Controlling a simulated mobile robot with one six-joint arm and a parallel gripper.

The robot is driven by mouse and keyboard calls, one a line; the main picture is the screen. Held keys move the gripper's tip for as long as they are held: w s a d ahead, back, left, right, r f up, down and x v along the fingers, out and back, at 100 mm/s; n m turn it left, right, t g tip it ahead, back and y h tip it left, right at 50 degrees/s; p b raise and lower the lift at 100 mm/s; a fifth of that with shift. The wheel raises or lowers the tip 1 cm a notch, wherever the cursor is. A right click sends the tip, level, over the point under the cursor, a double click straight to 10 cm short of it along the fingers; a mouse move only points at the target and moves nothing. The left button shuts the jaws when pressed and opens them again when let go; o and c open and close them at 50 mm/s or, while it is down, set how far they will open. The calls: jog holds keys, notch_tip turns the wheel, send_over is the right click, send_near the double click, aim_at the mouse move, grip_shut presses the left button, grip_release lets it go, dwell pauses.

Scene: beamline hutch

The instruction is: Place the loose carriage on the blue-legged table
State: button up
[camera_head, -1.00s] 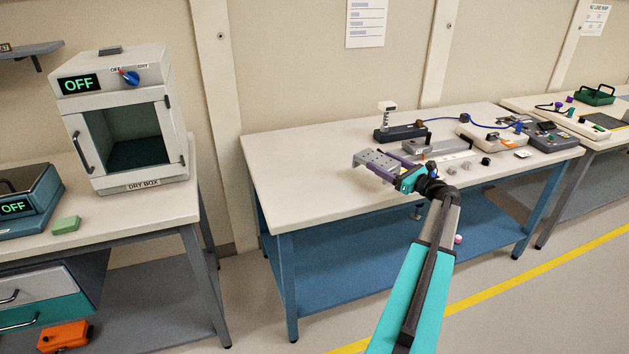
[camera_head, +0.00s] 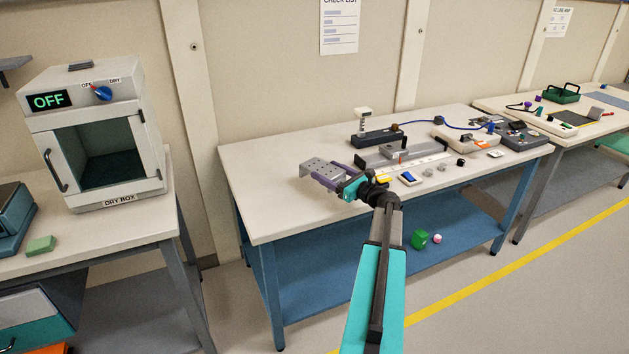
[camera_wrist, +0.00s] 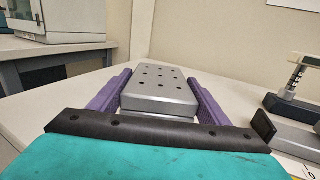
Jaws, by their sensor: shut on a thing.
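The loose carriage is a grey metal block with a plate of several dark holes on top (camera_head: 320,169). It also shows in the wrist view (camera_wrist: 158,88) between purple fingers. My gripper (camera_head: 338,178) is shut on the carriage, one finger along each side. It holds the carriage over the left part of the blue-legged table (camera_head: 265,205). The table has a pale top and a blue lower shelf. Whether the carriage's underside touches the tabletop cannot be told.
A grey rail-like block (camera_head: 390,154), a dark device with a white-topped post (camera_head: 377,137) and several small items stand right of the carriage. The tabletop's left end is clear. A dry box (camera_head: 95,135) stands on another table at left. A green cube (camera_head: 419,239) is on the lower shelf.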

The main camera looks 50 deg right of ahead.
aim_at(317, 171)
jog(key=shift+w+a+f, duration=0.15)
jog(key=shift+w+a, duration=1.2)
jog(key=shift+a, duration=0.05)
jog(key=shift+w+a, duration=0.1)
jog(key=shift+w+a+p, duration=0.35)
jog(key=shift+w+a, duration=0.1)
jog(key=shift+s+d+f, duration=0.1)
jog(key=shift+f, duration=1.7)
jog(key=shift+f, duration=0.15)
jog(key=o, duration=1.6)
jog(key=shift+s, duration=0.1)
jog(key=s+b, duration=0.1)
jog(key=s, duration=1)
jog(key=shift+s+f+b, duration=0.1)
jog(key=shift+s+b, duration=0.2)
jog(key=shift+s, duration=0.1)
